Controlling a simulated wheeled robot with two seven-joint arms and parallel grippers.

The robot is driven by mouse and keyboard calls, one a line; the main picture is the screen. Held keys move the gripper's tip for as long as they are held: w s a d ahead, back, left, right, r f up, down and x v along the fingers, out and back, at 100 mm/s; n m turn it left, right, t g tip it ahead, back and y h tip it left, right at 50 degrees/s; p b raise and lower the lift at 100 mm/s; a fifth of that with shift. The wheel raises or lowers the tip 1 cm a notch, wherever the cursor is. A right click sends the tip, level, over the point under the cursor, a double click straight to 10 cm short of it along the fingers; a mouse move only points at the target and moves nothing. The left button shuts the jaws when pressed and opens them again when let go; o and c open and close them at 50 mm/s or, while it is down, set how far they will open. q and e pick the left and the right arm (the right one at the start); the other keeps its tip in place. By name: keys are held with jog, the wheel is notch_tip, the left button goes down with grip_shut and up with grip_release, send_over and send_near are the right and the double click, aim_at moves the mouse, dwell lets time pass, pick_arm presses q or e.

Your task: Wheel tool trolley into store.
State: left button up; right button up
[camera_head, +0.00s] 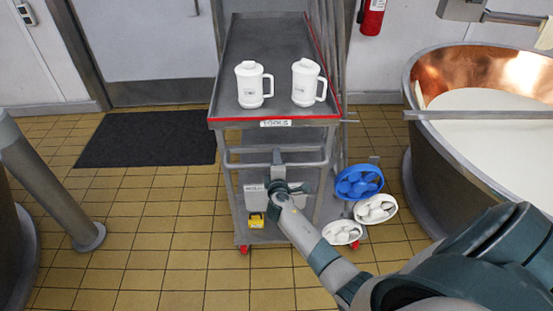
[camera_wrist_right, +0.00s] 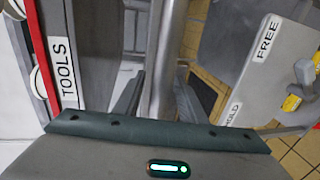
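The grey tool trolley (camera_head: 260,45) stands in the centre of the head view, its red-edged top facing me with a TOOLS label (camera_head: 275,124). Two white lidded jugs stand on top: a left jug (camera_head: 250,86) and a right jug (camera_head: 306,84). My right gripper (camera_head: 278,160) is at the trolley's near push bar; in the right wrist view the metal bar (camera_wrist_right: 165,50) runs between its fingers (camera_wrist_right: 160,98), which sit close against both sides. A low plate on the trolley has HOLD (camera_head: 255,188) and FREE (camera_wrist_right: 267,38) labels; a yellow piece (camera_head: 257,220) lies below HOLD. My left gripper is out of view.
A closed grey door (camera_head: 145,40) with a dark mat (camera_head: 148,138) is at the back left. A grey post (camera_head: 60,195) stands left. A copper-lined vat (camera_head: 435,150) stands right. Blue (camera_head: 358,182) and white wheel-like parts (camera_head: 376,209) are beside the trolley. Tiled floor is open at left.

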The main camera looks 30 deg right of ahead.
jog(key=shift+w+d+f, duration=0.1)
jog(key=shift+w+d, duration=0.15)
jog(key=shift+w, duration=0.15)
grip_shut()
